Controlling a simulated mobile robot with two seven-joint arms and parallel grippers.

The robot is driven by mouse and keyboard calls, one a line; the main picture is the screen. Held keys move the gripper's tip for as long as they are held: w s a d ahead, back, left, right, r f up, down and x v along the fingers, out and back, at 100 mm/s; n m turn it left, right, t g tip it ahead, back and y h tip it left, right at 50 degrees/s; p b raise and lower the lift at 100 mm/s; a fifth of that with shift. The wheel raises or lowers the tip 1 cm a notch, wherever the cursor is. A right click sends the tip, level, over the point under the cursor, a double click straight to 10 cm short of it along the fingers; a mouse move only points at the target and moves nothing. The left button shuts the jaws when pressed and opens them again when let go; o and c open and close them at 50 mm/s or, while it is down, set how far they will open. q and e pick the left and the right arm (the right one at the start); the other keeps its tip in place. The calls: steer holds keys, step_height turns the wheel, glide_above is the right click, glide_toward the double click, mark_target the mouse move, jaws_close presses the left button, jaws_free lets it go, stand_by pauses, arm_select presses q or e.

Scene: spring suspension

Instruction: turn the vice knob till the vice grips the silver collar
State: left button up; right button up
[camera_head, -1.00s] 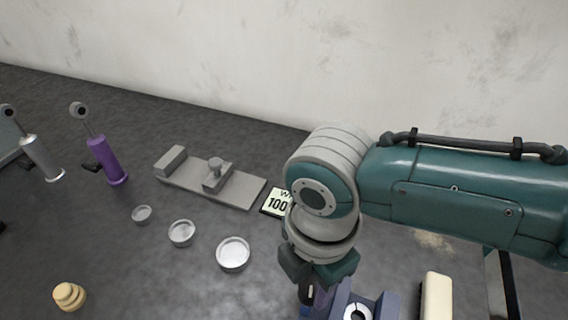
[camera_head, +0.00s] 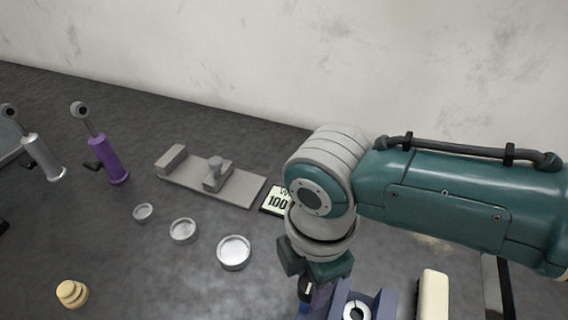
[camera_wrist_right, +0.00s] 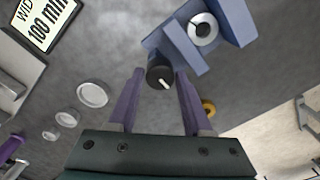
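The blue vice (camera_head: 388,305) stands at the bottom of the head view, partly cut off. The silver collar (camera_head: 356,311), a split ring, sits between its jaws; both also show at the top of the right wrist view, the vice (camera_wrist_right: 240,20) and the collar (camera_wrist_right: 203,29). The black vice knob (camera_wrist_right: 160,74) with a white mark is on the vice's near side. My right gripper (camera_wrist_right: 159,76) is open, its two purple fingers on either side of the knob, with a narrow gap showing at the left finger. My left gripper is not in view.
A grey slotted fixture (camera_head: 235,187) and a "100 mm" display (camera_head: 277,201) lie behind the vice. Several silver dishes (camera_head: 234,252) and a stacked tan piece (camera_head: 72,293) lie to the left. Two shock absorbers, silver (camera_head: 42,157) and purple (camera_head: 108,158), stand farther left. A cream block (camera_head: 434,297) is right of the vice.

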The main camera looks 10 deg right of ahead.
mark_target(309, 283)
steer(key=o, duration=0.3)
steer(key=shift+o, duration=0.2)
step_height(309, 283, up, 10)
steer(key=p, duration=0.2)
stand_by(0.4)
